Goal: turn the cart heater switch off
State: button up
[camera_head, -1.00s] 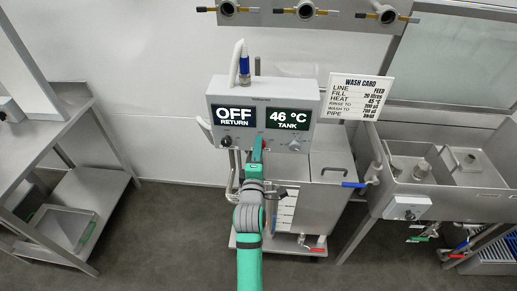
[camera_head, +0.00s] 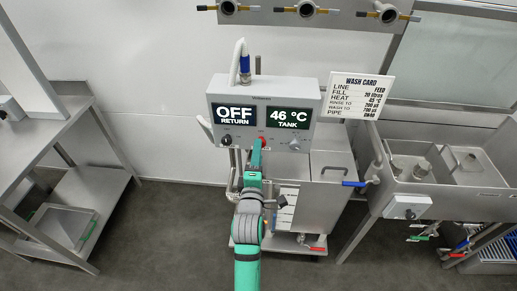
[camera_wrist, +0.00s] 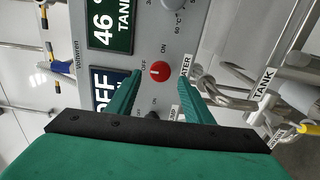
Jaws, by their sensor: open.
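The cart heater switch is a red round knob (camera_wrist: 159,71) with a white mark, on the grey control box (camera_head: 213,113). OFF and ON are printed beside it; the mark lies roughly sideways in the wrist view, and I cannot tell surely which word it points to. The HEATER label (camera_wrist: 186,68) is partly hidden by a finger. The knob also shows as a red spot (camera_head: 262,138) in the head view. My gripper (camera_wrist: 160,77) is open, its green fingertips on either side of the knob. I cannot tell whether they touch it.
The box's displays read OFF RETURN (camera_head: 235,114) and 46 °C TANK (camera_head: 288,117). A dark knob (camera_wrist: 153,115) with its own OFF and ON is partly hidden between my fingers. A grey knob (camera_head: 295,144), pipes and a tank (camera_head: 325,200) are close by.

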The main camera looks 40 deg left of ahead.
jog(key=v, duration=0.7)
jog(key=shift+s, duration=0.3)
jog(key=shift+d, duration=0.1)
jog(key=s+d+f+m+h, duration=0.3)
jog(key=s+d+f+m, duration=0.25)
jog(key=d, duration=0.35)
jog(key=s+d+f+m+h, duration=0.2)
jog(key=s+d+f+m, duration=0.4)
jog(key=d, duration=0.3)
jog(key=s+d+f+m+h, duration=0.1)
jog(key=s+d+m+h, duration=0.3)
jog(key=s+d+m, duration=0.9)
jog(key=s, duration=0.3)
jog(key=shift+s+d+h, duration=0.25)
jog(key=shift+d+h, duration=0.05)
jog(key=shift+d, duration=0.1)
